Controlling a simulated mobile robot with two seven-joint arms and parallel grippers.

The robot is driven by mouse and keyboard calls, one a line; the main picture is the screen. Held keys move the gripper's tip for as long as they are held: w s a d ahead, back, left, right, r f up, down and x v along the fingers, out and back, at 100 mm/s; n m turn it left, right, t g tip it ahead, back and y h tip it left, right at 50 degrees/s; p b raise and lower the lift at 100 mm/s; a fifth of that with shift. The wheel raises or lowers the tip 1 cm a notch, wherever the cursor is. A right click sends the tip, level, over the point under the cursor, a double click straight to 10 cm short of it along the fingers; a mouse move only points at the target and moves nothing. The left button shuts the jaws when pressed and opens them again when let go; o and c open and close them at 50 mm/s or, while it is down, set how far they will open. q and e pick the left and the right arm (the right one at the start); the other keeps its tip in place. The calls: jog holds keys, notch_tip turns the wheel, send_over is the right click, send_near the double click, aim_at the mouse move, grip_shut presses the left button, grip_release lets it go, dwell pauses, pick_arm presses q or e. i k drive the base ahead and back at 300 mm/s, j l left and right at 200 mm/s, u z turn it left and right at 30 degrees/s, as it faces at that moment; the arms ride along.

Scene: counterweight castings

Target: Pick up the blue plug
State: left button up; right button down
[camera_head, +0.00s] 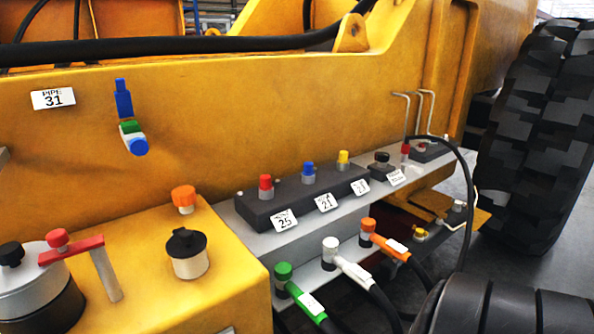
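A small blue plug (308,172) with a grey collar stands upright on a long dark block (283,207). It sits between a red plug (265,186) on its left and a yellow plug (343,160) on its right. A tag reading 21 (326,203) is on the block's front face below the blue plug. A blue-handled valve (123,98) with a green band and a round blue end is on the yellow wall at the upper left. Neither of my grippers shows in this view, and nothing touches the blue plug.
Green (284,273), white (331,250) and orange (369,228) hose connectors stick up in front of the block. An orange cap (184,198), a black-capped filler (187,254) and a red lever (72,248) are at the left. A big tyre (538,135) stands at the right.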

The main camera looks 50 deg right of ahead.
aim_at(308, 166)
jog(key=z, duration=1.8)
jog(key=l+u, duration=0.35)
jog(key=i+l+u, duration=0.1)
jog(key=u, duration=0.25)
jog(key=l+u, duration=0.35)
